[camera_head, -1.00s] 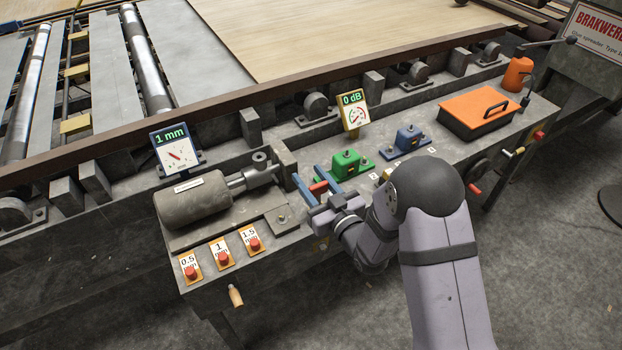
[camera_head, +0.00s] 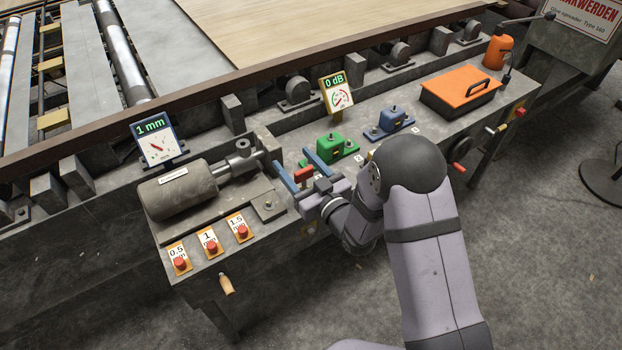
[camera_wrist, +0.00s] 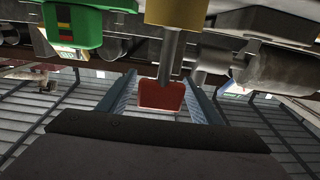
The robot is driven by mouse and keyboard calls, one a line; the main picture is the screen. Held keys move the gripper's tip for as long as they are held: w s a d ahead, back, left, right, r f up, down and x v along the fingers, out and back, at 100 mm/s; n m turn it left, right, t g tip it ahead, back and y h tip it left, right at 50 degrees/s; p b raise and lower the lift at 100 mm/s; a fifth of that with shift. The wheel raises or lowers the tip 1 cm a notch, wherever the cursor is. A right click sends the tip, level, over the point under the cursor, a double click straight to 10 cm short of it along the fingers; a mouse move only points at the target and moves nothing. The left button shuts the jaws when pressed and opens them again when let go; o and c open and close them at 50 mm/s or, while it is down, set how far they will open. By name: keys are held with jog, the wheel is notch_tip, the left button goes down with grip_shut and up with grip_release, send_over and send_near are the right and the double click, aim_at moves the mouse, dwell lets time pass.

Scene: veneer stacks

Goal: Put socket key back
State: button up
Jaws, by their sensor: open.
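A red handle, probably the socket key's (camera_head: 304,174), stands at the front of the bench, just left of the green box. My gripper (camera_head: 302,165) is open, with one blue finger on each side of it. In the wrist view the red handle (camera_wrist: 162,95) sits between the fingers, with gaps visible beside it. I cannot tell how deep the shaft sits there.
The green box (camera_head: 330,147) and blue box (camera_head: 391,120) stand to the right, then an orange-lidded box (camera_head: 461,91). A grey motor (camera_head: 178,191) and several red buttons (camera_head: 212,246) lie to the left. A gauge (camera_head: 338,95) stands behind.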

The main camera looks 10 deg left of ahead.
jog(key=b+v, duration=0.2)
jog(key=v, duration=1)
jog(key=w+d+f+m+g+h, duration=0.1)
jog(key=d+f+m+g+h, duration=0.1)
jog(key=d+f+h, duration=0.45)
jog(key=d+f+m+g+h, duration=0.1)
jog(key=d+m+g+h, duration=0.2)
jog(key=d, duration=0.6)
jog(key=s+d+r+m+g+h, duration=0.1)
jog(key=s+d+m+g, duration=0.1)
jog(key=s, duration=0.7)
jog(key=s+d+r+m+g+h, duration=0.2)
jog(key=s+d+g, duration=0.3)
jog(key=s, duration=0.4)
jog(key=shift+d+g, duration=0.2)
jog(key=shift+g, duration=0.2)
jog(key=shift+w, duration=0.1)
